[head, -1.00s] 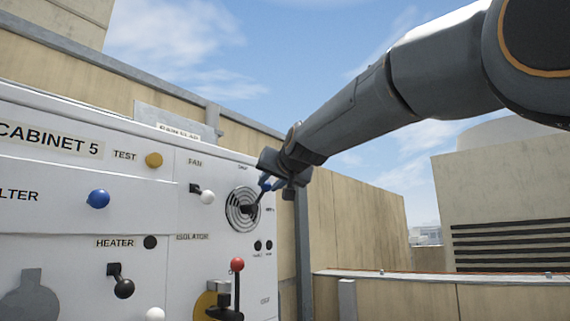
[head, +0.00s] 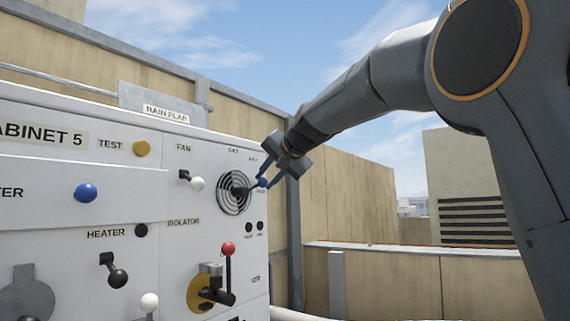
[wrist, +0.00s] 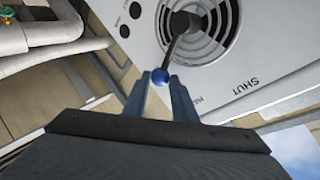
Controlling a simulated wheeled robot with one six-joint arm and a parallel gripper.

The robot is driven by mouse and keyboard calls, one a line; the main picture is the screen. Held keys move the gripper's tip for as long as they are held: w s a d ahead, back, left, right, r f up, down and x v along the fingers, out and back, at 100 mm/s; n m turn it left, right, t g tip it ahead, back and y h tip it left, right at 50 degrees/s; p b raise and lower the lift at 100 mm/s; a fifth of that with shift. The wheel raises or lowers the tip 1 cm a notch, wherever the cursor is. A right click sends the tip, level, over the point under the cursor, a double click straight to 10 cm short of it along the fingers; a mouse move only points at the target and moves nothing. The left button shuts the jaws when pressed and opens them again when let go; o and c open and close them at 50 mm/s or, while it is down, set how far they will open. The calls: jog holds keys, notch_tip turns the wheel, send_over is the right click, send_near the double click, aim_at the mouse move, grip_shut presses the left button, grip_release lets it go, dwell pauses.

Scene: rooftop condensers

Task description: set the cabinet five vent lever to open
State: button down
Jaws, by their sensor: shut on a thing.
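The cabinet five vent is a round slotted grille (head: 233,194) on the right part of the white panel, also in the wrist view (wrist: 207,22). Its dark lever (head: 248,188) points right and slightly up from the hub. The lever's blue knob (head: 263,183) is between the fingertips of my gripper (head: 266,181), which is shut on it. In the wrist view the knob (wrist: 160,75) shows between the two blue fingers. A SHUT label (wrist: 246,86) stands by the grille, away from the lever. Other labels round the grille are too small or covered to read surely.
A fan lever with a white knob (head: 197,183) is left of the vent. A red-knobbed isolator lever (head: 229,249) stands below it. A heater lever (head: 117,278) and a blue knob (head: 85,193) are farther left. Open air lies right of the panel.

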jog(key=shift+s+a+f, duration=0.1)
jog(key=shift+a+f, duration=0.25)
jog(key=shift+f, duration=0.2)
jog(key=c, duration=1.5)
grip_release()
jog(key=shift+a+g, duration=0.3)
jog(key=shift+c, duration=0.2)
jog(key=shift+o, duration=0.4)
jog(key=shift+a, duration=0.15)
jog(key=shift+w+d+r, duration=0.15)
jog(key=shift+w+d, duration=0.1)
jog(key=shift+d, duration=0.05)
jog(key=shift+s+d+r, duration=0.25)
jog(key=shift+s+d, duration=0.15)
jog(key=b+v, duration=0.3)
jog(key=v, duration=0.4)
jog(key=shift+a, duration=0.25)
jog(key=shift+s+f, duration=0.1)
jog(key=shift+f, duration=0.05)
